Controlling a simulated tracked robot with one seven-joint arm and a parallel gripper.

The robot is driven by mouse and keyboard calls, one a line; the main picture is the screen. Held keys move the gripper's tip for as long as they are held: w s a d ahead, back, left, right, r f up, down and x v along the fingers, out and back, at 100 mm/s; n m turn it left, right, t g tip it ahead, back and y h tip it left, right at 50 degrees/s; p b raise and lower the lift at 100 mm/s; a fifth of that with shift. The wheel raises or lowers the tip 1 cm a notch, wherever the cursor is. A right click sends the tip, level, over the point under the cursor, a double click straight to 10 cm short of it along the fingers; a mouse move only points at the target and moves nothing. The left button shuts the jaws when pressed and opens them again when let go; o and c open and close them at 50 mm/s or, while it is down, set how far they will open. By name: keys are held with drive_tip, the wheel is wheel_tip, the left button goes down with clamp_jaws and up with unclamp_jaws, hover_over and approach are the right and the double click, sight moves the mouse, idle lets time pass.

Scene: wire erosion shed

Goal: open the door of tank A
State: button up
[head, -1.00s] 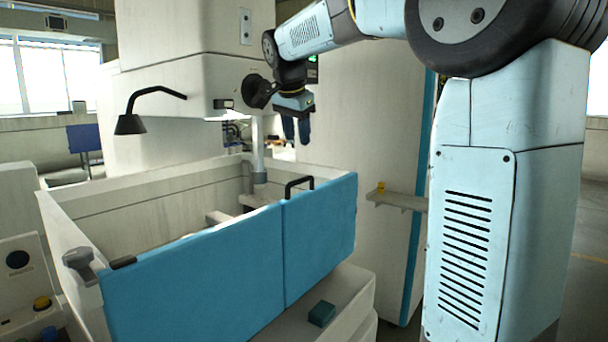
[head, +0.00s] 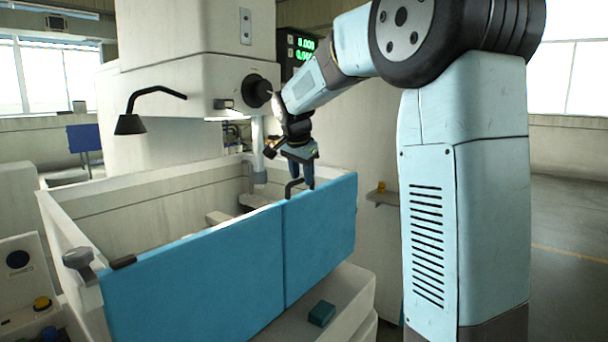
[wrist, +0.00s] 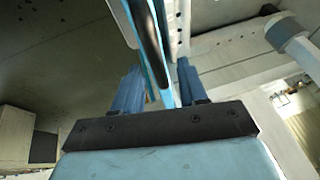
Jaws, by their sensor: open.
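The tank (head: 150,185) is an open-topped white box with two blue front panels side by side. The right blue panel (head: 322,235) stands upright in line with the left blue panel (head: 195,280). A black bar handle (head: 290,186) rises at the right panel's top edge. My gripper (head: 302,184) is open, pointing down just above that edge at the handle, hiding part of it. In the wrist view, the panel's edge and the dark handle (wrist: 148,38) show between my blue fingers (wrist: 160,78). Contact cannot be told. No tank letter is readable.
A grey knob (head: 78,262) sits at the tank's front left corner, beside a dark catch (head: 123,262). A black lamp (head: 131,122) and the machine head (head: 195,85) overhang the tank. A teal block (head: 321,313) lies on the ledge below the right panel.

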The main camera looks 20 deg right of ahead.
clamp_jaws()
idle(0.4)
drive_tip(key=shift+d, duration=0.1)
